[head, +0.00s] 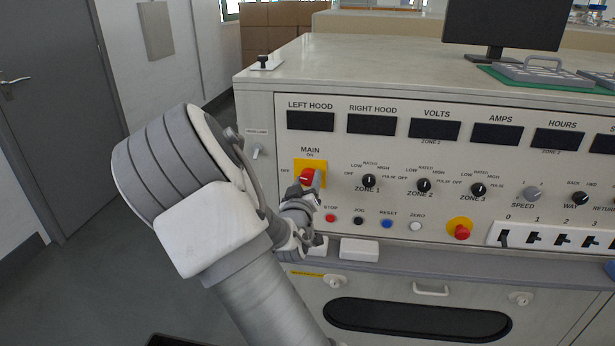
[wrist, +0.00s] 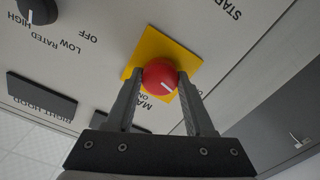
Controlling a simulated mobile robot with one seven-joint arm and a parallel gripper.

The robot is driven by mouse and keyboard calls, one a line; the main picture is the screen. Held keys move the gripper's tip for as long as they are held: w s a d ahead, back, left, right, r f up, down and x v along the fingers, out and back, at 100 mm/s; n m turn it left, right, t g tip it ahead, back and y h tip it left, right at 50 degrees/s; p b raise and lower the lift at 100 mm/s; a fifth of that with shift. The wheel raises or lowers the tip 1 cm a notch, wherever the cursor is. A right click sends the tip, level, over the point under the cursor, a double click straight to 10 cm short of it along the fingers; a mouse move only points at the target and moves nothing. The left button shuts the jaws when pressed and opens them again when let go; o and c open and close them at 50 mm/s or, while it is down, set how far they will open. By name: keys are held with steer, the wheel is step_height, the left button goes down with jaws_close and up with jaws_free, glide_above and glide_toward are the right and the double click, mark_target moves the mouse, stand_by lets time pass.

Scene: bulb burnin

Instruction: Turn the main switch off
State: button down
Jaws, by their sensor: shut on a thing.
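The main switch is a red knob (head: 306,174) on a yellow plate (head: 318,165) at the left of the control panel, under the word MAIN. ON is printed above it and OFF to its left. In the wrist view the knob (wrist: 159,75) sits between my two fingers, which touch it on both sides. Its white mark lies near level in the head view; I cannot tell for sure which label it points to. My gripper (wrist: 158,84) is shut on the knob. In the head view my gripper (head: 308,186) partly covers the plate.
Zone knobs (head: 369,181) stand to the right of the switch. A red STOP button (head: 330,217) and other buttons lie below. A red mushroom button on yellow (head: 461,229) is farther right. A grey ledge (head: 430,273) juts out beneath the panel.

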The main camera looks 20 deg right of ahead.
steer(key=shift+n+p, duration=0.45)
steer(key=shift+n, duration=0.75)
steer(key=shift+c, duration=1.3)
jaws_free()
steer(key=p+v, duration=1.1)
steer(key=v, duration=0.6)
steer(key=shift+a, duration=0.2)
